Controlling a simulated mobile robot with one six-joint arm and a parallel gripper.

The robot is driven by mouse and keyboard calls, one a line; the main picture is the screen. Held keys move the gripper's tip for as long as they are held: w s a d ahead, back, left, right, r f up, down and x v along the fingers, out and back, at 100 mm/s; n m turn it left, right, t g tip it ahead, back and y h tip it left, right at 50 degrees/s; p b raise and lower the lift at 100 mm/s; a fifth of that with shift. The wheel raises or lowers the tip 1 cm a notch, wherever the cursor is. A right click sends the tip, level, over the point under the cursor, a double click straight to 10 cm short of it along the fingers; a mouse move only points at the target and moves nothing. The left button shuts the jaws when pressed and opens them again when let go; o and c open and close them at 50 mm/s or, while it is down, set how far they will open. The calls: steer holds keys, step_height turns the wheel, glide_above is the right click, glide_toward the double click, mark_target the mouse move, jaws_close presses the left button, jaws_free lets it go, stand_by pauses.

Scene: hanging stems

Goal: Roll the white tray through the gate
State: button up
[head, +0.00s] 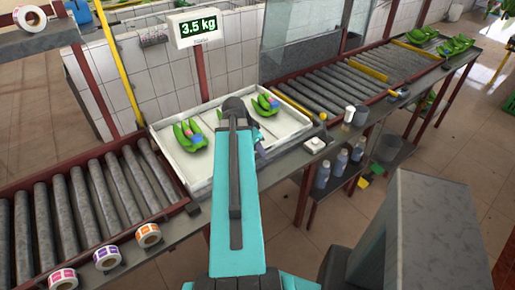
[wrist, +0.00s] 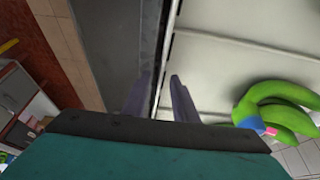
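White tray floor (wrist: 235,60) lies to the right and a grey surface to the left. I cannot tell whether the fingers touch the rim. A yellow bar (head: 293,105), possibly the gate, crosses the line just right of the tray.
Rollers (head: 85,205) run left of the tray, and more rollers (head: 335,85) run right. Label rolls (head: 148,235) stand on the near left ledge. A white cup (head: 349,114) and a small yellow-topped post (head: 323,125) stand on the near right ledge. Bottles (head: 340,162) are below.

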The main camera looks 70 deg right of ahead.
jaws_close()
stand_by(1.3)
